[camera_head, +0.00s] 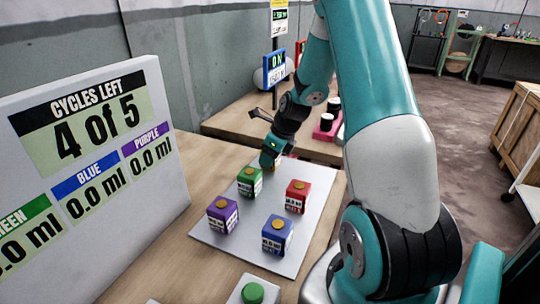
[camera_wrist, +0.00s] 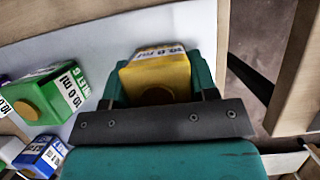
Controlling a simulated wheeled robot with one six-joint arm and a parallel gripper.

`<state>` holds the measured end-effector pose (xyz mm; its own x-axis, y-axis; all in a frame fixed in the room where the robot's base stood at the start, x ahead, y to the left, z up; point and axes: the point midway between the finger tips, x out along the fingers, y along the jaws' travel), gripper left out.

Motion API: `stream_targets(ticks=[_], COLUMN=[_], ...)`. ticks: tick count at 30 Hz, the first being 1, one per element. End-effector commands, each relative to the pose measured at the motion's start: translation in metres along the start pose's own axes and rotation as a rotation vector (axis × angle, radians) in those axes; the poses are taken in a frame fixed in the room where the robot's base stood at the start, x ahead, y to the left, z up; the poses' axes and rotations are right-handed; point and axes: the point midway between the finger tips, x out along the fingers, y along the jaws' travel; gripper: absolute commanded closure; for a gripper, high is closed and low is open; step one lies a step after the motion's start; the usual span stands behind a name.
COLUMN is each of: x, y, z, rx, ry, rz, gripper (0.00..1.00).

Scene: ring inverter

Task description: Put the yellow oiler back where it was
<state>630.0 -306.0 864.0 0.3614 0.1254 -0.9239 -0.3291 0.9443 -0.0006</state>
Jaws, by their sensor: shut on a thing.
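The yellow oiler (camera_wrist: 158,76) is a small yellow block with a white label reading 10.0 ml and a dark round spot. It sits between the fingers of my gripper (camera_wrist: 160,88), which is shut on it. In the head view my gripper (camera_head: 268,158) is low at the far end of the white board (camera_head: 318,184), behind the green block. The oiler is mostly hidden there by the gripper. I cannot tell whether it touches the board.
On the board stand a green block (camera_head: 249,182), a red block (camera_head: 297,196), a purple block (camera_head: 222,214) and a blue block (camera_head: 277,235). A sign (camera_head: 100,150) reads "Cycles left 4 of 5". A green button (camera_head: 253,293) is at the front.

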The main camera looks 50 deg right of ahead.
Motion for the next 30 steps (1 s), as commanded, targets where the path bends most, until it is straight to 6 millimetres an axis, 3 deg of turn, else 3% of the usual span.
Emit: stream_targets(ticks=[1,4,14,17,30], x=[0.001,0.001,-0.004,-0.016,-0.105], y=[0.0,0.0,0.0,-0.001,-0.001], z=[0.0,0.0,0.001,0.001,0.001], rx=[0.0,0.0,0.0,0.001,0.0], ry=[0.0,0.0,-0.001,-0.003,-0.002], rz=[0.0,0.0,-0.001,-0.003,-0.003], gripper=[0.43,0.22,0.22,0.22,0.22])
